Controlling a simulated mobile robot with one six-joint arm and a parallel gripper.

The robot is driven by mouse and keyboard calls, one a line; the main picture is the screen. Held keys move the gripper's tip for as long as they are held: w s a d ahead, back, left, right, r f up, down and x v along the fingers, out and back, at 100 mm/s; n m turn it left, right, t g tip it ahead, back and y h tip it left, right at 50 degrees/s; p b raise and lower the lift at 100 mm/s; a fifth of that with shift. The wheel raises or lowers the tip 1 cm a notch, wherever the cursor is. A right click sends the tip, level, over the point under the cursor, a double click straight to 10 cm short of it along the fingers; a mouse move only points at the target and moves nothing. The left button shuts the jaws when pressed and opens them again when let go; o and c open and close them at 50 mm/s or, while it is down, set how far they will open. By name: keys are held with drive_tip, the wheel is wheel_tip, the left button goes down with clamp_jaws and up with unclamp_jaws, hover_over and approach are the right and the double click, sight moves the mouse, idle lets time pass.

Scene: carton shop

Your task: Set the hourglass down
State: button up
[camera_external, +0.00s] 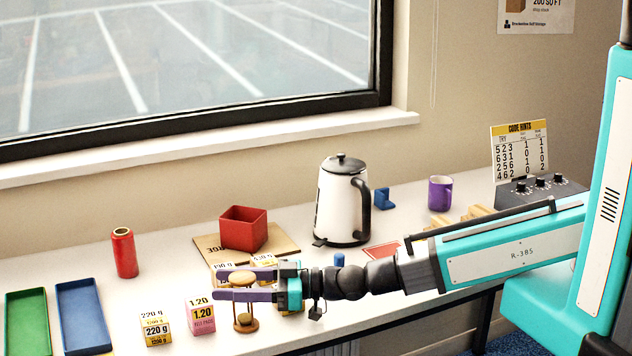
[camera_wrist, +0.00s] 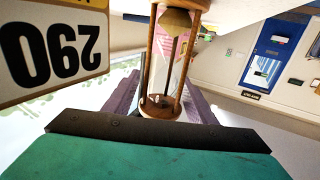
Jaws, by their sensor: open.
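The wooden hourglass (camera_external: 244,321) stands upright on the white table near its front edge. Its round top shows between the two purple fingers of my gripper (camera_external: 219,284). My gripper is level and open, with one finger on each side of the hourglass. In the wrist view the hourglass (camera_wrist: 168,104) appears between the fingers, with its posts and glass bulb visible. Whether either finger touches it I cannot tell.
A red open box (camera_external: 243,229) sits on a cardboard sheet behind. A kettle (camera_external: 342,205), red can (camera_external: 124,253) and blue tray (camera_external: 83,318) are also on the table.

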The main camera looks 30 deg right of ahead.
sight(250, 284)
drive_tip(key=shift+b+v, duration=0.5)
drive_tip(key=shift+v, duration=1.35)
drive_tip(key=shift+s+d+r, duration=0.1)
drive_tip(key=shift+d, duration=0.1)
drive_tip(key=shift+p, duration=0.75)
drive_tip(key=shift+s+d+p, duration=0.15)
drive_tip(key=shift+d+p, duration=0.2)
drive_tip(key=shift+p, duration=0.55)
drive_tip(key=shift+d+p, duration=0.1)
drive_tip(key=shift+p, duration=0.25)
drive_tip(key=shift+s+d+p, duration=0.25)
drive_tip(key=shift+d+p, duration=0.25)
drive_tip(key=shift+p, duration=0.55)
drive_tip(key=shift+w+a+f+b, duration=0.15)
drive_tip(key=shift+a+f+b, duration=0.2)
drive_tip(key=shift+b, duration=0.85)
drive_tip(key=shift+w+a+r+b, duration=0.25)
drive_tip(key=shift+a+b, duration=0.4)
drive_tip(key=shift+b, duration=0.9)
